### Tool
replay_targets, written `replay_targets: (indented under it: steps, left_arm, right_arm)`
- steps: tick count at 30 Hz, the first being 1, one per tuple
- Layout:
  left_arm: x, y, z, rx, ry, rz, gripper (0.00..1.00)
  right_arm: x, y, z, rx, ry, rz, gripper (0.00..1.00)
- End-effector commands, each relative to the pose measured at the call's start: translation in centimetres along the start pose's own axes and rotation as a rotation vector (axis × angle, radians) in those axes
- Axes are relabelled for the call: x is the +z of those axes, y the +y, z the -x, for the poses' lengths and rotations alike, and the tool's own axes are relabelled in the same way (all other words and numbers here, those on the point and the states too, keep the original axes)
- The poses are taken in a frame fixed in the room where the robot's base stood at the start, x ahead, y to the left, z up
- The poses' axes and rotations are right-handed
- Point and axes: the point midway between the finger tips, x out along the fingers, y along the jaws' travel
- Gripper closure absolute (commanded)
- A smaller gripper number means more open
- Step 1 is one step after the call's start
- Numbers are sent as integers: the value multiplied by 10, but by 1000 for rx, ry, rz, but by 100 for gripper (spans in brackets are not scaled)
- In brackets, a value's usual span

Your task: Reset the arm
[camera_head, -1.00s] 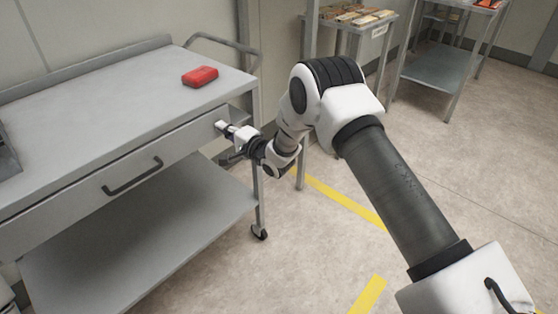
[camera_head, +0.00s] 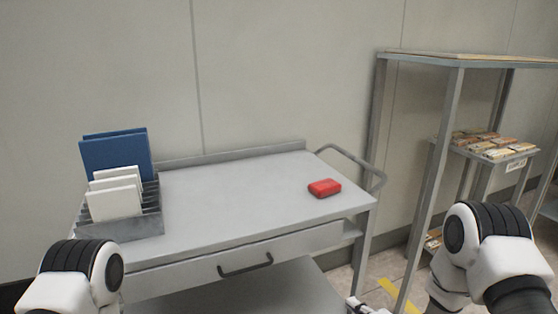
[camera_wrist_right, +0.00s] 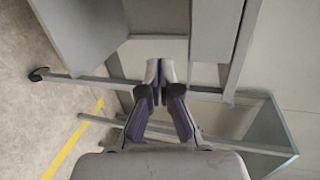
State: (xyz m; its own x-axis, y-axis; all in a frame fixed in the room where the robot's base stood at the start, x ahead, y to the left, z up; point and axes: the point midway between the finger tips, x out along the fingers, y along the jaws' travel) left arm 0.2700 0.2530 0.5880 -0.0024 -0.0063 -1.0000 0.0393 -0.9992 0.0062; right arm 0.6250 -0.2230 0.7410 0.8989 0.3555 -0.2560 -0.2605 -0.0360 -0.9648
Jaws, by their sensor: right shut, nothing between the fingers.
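My right arm (camera_head: 490,250) comes in at the lower right of the head view, bent at a black-ribbed joint. A small part of my right gripper (camera_head: 362,307) shows at the bottom edge, by the right end of the grey cart (camera_head: 250,200). In the wrist view the right gripper (camera_wrist_right: 160,75) has its fingertips together with nothing between them, and it looks apart from the cart. My left arm (camera_head: 75,280) shows only as a joint at the lower left; its gripper is out of view. The cart's drawer (camera_head: 200,270) looks shut.
A tall shelf frame (camera_head: 450,120) and a table with small packets (camera_head: 490,145) stand at the right.

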Motion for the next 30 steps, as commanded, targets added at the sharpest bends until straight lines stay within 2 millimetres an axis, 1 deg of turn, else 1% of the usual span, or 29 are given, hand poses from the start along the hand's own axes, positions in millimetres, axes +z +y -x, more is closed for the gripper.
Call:
replay_targets:
  steps: [1, 2, 3, 5, 6, 8, 9, 10, 12, 13, 14, 15, 18, 28, 29, 30]
  left_arm:
    - [0, 0, 34, 0, 0, 0, 28]
    - [0, 0, 41, 0, 0, 0, 28]
    - [0, 0, 49, 0, 0, 0, 28]
    - [0, 0, 57, 0, 0, 0, 28]
    - [0, 0, 62, 0, -1, 0, 28]
    - [0, 0, 68, 0, -1, 0, 28]
    - [0, 0, 69, 0, -1, 0, 28]
    - [0, 0, 67, 0, -1, 0, 28]
    - [0, 0, 63, 0, -1, 0, 28]
    - [0, 0, 63, 0, -1, 0, 28]
    - [0, 0, 63, 0, -1, 0, 28]
    - [0, 0, 63, 0, -1, 0, 28]
    - [0, 0, 63, 0, -1, 0, 28]
    - [0, 0, 63, 0, -1, 0, 28]
    - [0, 0, 63, 0, -1, 0, 32]
    - [0, 0, 63, 0, -1, 0, 46]
  right_arm:
    - [18, 16, 28, 143, 9, 24, 100]
    - [27, 37, 45, 238, 13, 65, 100]
    - [37, 63, 70, 366, 10, 133, 100]
    - [51, 98, 112, 555, -20, 254, 100]
    - [60, 118, 142, 678, -61, 342, 100]
    - [72, 142, 191, 858, -150, 480, 100]
    - [79, 155, 224, 969, -234, 578, 100]
    - [83, 164, 246, 1043, -305, 649, 100]
    - [88, 175, 284, 1156, -465, 789, 100]
    - [89, 177, 295, 1183, -528, 837, 100]
    - [90, 178, 303, 1200, -581, 878, 100]
    - [90, 180, 306, 1203, -639, 931, 100]
    - [92, 181, 309, 1189, -721, 1009, 100]
    - [91, 181, 308, 1181, -728, 1024, 100]
    - [91, 181, 308, 1180, -728, 1024, 100]
    - [91, 181, 307, 1180, -728, 1024, 100]
